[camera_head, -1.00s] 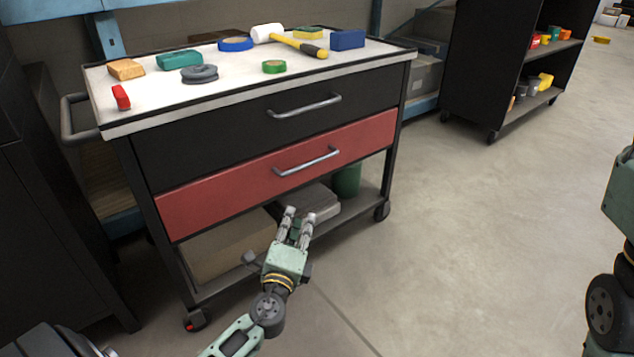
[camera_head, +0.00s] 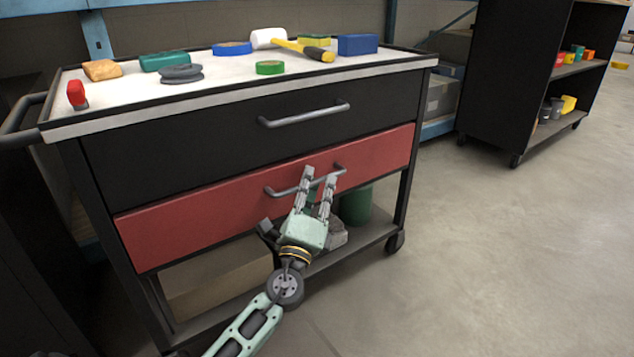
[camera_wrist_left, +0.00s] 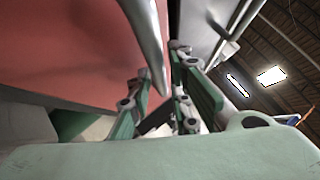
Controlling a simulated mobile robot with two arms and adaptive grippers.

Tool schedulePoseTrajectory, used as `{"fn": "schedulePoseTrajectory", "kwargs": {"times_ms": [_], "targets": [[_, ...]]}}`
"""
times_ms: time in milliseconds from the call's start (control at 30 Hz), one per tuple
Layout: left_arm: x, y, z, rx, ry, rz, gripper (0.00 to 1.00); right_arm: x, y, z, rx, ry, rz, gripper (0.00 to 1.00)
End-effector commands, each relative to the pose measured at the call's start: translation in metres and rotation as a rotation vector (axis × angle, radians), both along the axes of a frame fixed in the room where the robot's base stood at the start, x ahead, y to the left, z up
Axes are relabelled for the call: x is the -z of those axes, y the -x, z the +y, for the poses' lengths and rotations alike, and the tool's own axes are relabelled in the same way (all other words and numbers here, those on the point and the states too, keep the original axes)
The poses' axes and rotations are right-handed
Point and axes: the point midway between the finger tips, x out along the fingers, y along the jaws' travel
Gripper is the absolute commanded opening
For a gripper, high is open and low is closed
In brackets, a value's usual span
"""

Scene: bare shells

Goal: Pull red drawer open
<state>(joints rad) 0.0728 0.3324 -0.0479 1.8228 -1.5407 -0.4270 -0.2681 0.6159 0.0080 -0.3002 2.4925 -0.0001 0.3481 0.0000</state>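The red drawer (camera_head: 210,218) is the lower drawer of a black tool cart and looks closed, flush with the cart front. Its grey bar handle (camera_head: 275,190) runs across the front. My left gripper (camera_head: 319,178) is at the handle, its two fingers apart and pointing up at it. In the left wrist view the handle (camera_wrist_left: 148,40) comes down between the open fingers (camera_wrist_left: 158,75), with the red drawer front (camera_wrist_left: 70,50) at left. I cannot tell whether a finger touches the bar. My right gripper is not in view.
The black upper drawer (camera_head: 220,145) with its own handle (camera_head: 305,114) is above. Tools and blocks lie on the cart's white top (camera_head: 215,80). A green cylinder (camera_head: 356,206) and a box (camera_head: 215,280) are on the lower shelf. Floor (camera_head: 500,250) at right is clear.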

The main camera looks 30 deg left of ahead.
Motion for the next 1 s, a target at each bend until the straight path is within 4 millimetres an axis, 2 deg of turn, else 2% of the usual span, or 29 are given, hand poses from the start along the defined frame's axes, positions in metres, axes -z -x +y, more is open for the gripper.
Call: {"fn": "schedulePoseTrajectory", "kwargs": {"times_ms": [133, 400, 633, 1000], "targets": [[-0.0042, -0.0087, 0.0033, -0.001, 0.000, -0.001, 0.18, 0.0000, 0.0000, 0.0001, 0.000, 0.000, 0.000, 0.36], [-0.0045, -0.0100, 0.0037, 0.000, 0.000, 0.001, 0.18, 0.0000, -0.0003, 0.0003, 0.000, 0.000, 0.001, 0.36], [-0.0043, -0.0098, 0.0036, 0.000, 0.000, 0.001, 0.00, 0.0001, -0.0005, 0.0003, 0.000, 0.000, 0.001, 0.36], [-0.0038, -0.0097, 0.0036, -0.001, 0.000, 0.001, 0.00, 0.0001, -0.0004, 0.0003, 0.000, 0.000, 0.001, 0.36]]}}
